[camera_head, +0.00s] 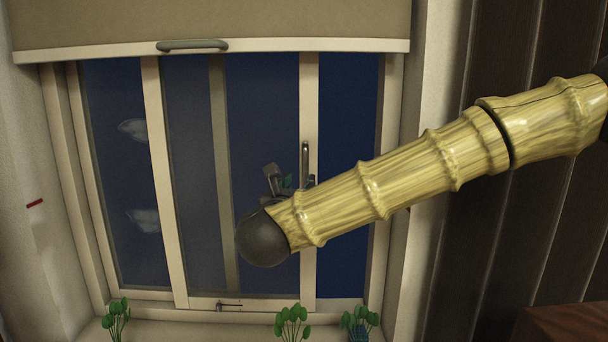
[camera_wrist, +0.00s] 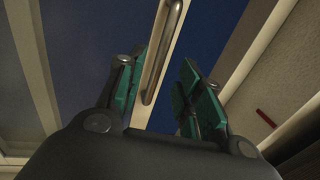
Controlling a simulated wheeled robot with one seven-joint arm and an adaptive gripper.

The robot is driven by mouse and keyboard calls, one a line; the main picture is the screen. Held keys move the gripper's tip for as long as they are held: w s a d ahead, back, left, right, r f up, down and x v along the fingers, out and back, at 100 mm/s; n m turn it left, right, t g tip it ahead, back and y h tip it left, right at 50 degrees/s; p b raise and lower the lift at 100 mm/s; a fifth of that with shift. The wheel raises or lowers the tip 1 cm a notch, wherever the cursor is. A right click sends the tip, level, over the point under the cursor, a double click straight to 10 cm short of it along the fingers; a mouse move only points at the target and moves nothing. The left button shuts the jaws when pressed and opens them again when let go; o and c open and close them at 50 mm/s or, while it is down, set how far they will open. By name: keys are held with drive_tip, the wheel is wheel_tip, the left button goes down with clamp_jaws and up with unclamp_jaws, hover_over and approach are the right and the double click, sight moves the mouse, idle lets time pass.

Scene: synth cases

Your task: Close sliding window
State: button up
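The window's sliding sash (camera_head: 307,90) has a pale frame. A dark upright bar handle (camera_head: 305,152) is on its right stile. A strip of dark blue shows between that stile and the window frame's right side (camera_head: 388,120). A second upright (camera_head: 219,120) shows through the sash's glass. My gripper (camera_head: 290,180) is in front of the right stile, by the handle's lower part, partly hidden by my arm. In the wrist view its green-padded fingers (camera_wrist: 157,75) are apart, with the handle (camera_wrist: 160,60) appearing between them. I cannot tell whether they touch it.
A beige blind (camera_head: 110,22) with a rounded handle (camera_head: 192,46) hangs across the window top. Several small green plants (camera_head: 292,322) stand along the sill below. A dark curtain or panel (camera_head: 480,230) is at the right. A small red piece (camera_head: 35,203) is on the left wall.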

sight(305, 179)
drive_tip(key=w+p, duration=0.1)
drive_tip(key=w, duration=0.1)
drive_tip(key=w+d+p, duration=0.1)
drive_tip(key=w, duration=0.2)
drive_tip(key=w+p, duration=0.1)
drive_tip(key=w, duration=0.1)
drive_tip(key=shift+w+d, duration=0.3)
clamp_jaws()
